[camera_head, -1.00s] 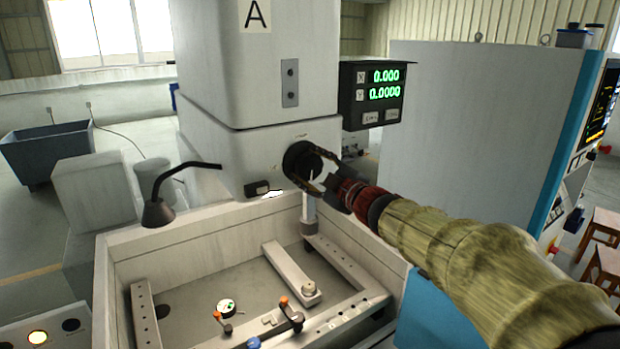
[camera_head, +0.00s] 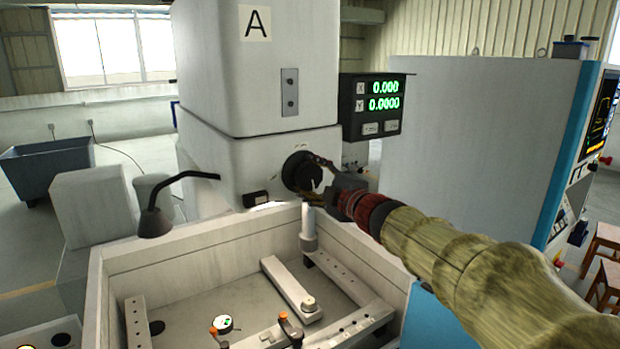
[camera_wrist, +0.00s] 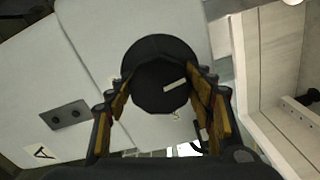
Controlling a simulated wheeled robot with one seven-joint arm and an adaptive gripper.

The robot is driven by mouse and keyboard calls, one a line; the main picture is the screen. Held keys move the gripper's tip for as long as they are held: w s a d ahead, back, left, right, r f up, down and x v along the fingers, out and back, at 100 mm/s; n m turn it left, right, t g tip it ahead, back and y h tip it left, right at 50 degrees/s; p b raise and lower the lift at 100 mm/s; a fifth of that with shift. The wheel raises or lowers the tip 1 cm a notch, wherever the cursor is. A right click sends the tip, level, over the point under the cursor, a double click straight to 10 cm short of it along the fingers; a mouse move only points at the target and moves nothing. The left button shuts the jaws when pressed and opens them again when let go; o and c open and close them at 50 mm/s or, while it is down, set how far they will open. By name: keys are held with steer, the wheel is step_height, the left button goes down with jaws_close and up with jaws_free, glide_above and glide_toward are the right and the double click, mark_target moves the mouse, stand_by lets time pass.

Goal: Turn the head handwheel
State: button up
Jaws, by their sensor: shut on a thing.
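The head handwheel (camera_head: 301,172) is a round black knob on the front face of the white machine head (camera_head: 255,160) marked A. In the wrist view the handwheel (camera_wrist: 160,75) has a pale index line pointing right and slightly up. My gripper (camera_head: 322,180) reaches it from the right, with my arm in a tan sleeve behind. In the wrist view my gripper (camera_wrist: 162,98) has one finger on each side of the knob, shut on it. The finger pads cover the knob's side edges.
A display (camera_head: 372,105) reading 0.000 and 0.0000 hangs right of the head. A black bent-neck lamp (camera_head: 156,222) stands to the left. Below is an open work tank (camera_head: 190,262) with rails and clamps. A large grey cabinet (camera_head: 470,165) stands at right.

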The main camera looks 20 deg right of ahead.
steer(key=shift+f, duration=0.1)
steer(key=o, duration=1.1)
steer(key=shift+o, duration=0.3)
steer(key=v, duration=1.2)
